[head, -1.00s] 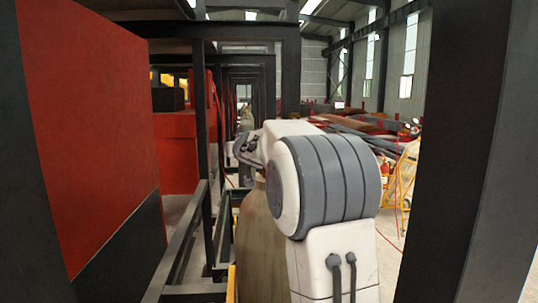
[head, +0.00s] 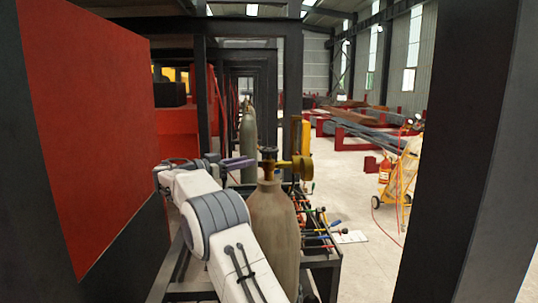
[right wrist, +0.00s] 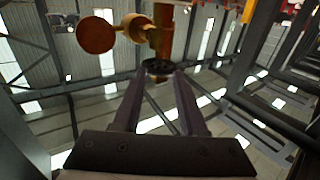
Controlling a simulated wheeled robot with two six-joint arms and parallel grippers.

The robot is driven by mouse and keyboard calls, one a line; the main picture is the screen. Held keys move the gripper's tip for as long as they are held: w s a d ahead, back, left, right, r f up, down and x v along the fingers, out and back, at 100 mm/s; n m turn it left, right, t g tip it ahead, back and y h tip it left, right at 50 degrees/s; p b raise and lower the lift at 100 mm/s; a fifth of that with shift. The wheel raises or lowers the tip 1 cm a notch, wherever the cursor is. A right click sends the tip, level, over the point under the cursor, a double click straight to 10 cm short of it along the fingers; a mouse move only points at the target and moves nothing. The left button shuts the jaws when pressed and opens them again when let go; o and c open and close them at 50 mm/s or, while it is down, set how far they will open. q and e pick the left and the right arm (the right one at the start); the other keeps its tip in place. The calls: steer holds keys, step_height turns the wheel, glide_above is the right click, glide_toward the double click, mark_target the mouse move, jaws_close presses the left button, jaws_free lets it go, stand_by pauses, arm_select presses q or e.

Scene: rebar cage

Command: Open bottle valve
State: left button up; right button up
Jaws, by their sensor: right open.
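A tall grey-brown gas bottle (head: 272,235) stands upright in front of me in the head view. On its top is a dark round valve handwheel (head: 268,153) with a brass fitting and round gauge (head: 302,167) to its right. My right gripper (head: 252,161) is open, its purple-grey fingers pointing right toward the valve from the left. In the right wrist view the handwheel (right wrist: 158,67) lies at the tips of the two spread fingers (right wrist: 157,80); I cannot tell whether they touch it. The brass gauge (right wrist: 96,35) is up and left there. My left gripper is not in view.
A dark steel post (head: 465,150) stands close on the right, and a red and black panel (head: 90,130) on the left. A second bottle (head: 248,135) stands behind. A rack with coloured tools (head: 318,220) is right of the bottle. Open floor (head: 370,250) lies further right.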

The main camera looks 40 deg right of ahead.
mark_target(266, 161)
steer(key=d+p, duration=0.3)
steer(key=d, duration=0.1)
steer(key=d+p, duration=0.2)
steer(key=d, duration=0.2)
steer(key=shift+w+d+r+p, duration=0.1)
steer(key=shift+d+r+p, duration=0.1)
steer(key=shift+d+p, duration=0.15)
steer(key=shift+d+f+p, duration=0.2)
steer(key=shift+d+p, duration=0.2)
steer(key=shift+d, duration=0.3)
steer(key=shift+c, duration=0.3)
jaws_close()
